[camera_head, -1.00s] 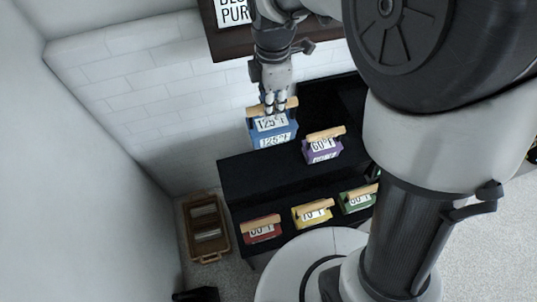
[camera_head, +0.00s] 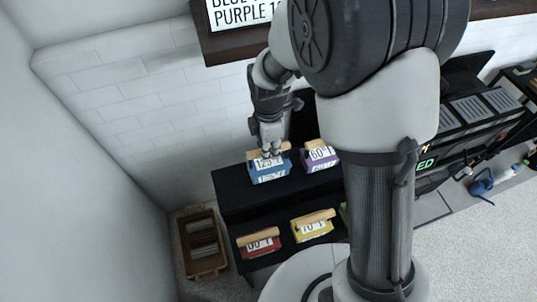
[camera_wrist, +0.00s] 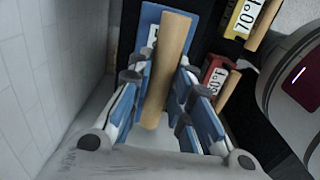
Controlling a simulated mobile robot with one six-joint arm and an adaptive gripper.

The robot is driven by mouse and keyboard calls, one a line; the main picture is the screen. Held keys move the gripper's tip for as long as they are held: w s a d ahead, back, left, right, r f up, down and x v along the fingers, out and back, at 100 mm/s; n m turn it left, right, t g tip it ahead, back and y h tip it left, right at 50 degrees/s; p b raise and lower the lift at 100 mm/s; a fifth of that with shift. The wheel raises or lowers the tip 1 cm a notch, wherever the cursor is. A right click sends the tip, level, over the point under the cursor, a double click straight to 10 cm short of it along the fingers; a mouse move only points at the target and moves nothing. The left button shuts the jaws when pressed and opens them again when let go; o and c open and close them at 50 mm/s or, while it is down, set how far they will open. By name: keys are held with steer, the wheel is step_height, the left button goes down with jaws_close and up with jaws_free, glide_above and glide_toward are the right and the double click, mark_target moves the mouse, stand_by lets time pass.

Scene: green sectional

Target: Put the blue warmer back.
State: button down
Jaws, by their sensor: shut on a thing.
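The blue warmer (camera_head: 270,173) is a blue box with a wooden handle and a label reading 125°F. It is at the left end of the upper black shelf, left of the purple warmer (camera_head: 320,157). My gripper (camera_head: 268,153) is above it, shut on its handle. In the wrist view, the blue warmer (camera_wrist: 150,20) is partly hidden behind the handle, and my gripper (camera_wrist: 158,80) has its fingers on both sides of that handle. The warmer looks level and at shelf height; I cannot tell whether its base touches the shelf.
A red warmer (camera_head: 259,244) and a yellow warmer (camera_head: 313,227) stand on the lower shelf. A brown crate (camera_head: 202,245) is on the floor at left. The white brick wall (camera_head: 130,100) is behind the shelf. A sign (camera_head: 240,14) reading BLUE and PURPLE is partly cut off.

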steer(key=shift+w+f+b, duration=0.1)
steer(key=shift+f+b, duration=0.25)
steer(key=shift+f, duration=1.3)
steer(key=c, duration=1.5)
jaws_free()
steer(key=shift+o, duration=0.2)
